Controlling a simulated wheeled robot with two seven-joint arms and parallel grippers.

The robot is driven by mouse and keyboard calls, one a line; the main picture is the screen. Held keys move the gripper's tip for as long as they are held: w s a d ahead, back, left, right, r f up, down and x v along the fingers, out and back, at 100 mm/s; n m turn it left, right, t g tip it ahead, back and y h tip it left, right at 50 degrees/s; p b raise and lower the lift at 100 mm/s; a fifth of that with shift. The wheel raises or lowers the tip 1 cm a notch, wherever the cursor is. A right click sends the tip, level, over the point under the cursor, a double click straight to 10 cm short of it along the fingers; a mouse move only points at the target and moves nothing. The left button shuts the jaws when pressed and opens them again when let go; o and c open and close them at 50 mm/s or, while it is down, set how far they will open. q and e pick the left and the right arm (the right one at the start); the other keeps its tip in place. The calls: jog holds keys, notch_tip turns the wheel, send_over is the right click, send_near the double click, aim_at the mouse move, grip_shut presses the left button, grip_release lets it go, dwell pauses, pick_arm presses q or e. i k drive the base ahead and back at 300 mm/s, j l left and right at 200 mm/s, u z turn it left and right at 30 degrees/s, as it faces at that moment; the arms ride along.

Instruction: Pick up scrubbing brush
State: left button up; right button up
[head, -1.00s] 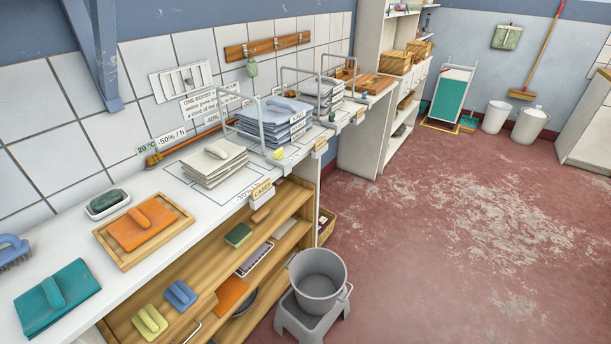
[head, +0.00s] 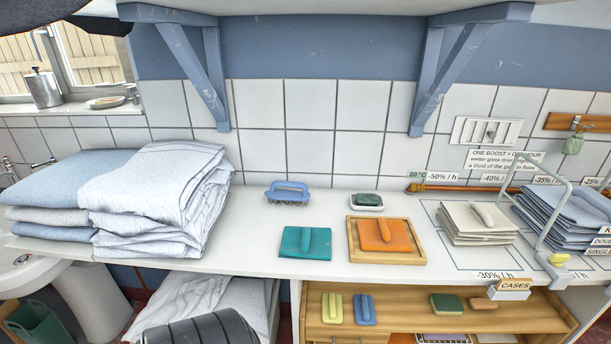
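The scrubbing brush (head: 289,193) has a blue looped handle and dark bristles. It lies bristles down towards the back of the white counter (head: 345,268), near the tiled wall. It is left of a small white dish (head: 367,201) with a dark green bar and behind a teal pad with a handle (head: 306,242). Nothing touches or covers the brush. Neither of my grippers can be made out in the head view, so nothing is seen holding the brush.
Folded linen (head: 160,195) is piled high left of the brush. An orange pad (head: 384,235) lies on a wooden tray (head: 421,257) to the right. Blue brackets (head: 205,75) hold a shelf above. The counter around the brush is clear.

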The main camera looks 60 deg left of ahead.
aim_at(274, 193)
jog(key=u, duration=1.95)
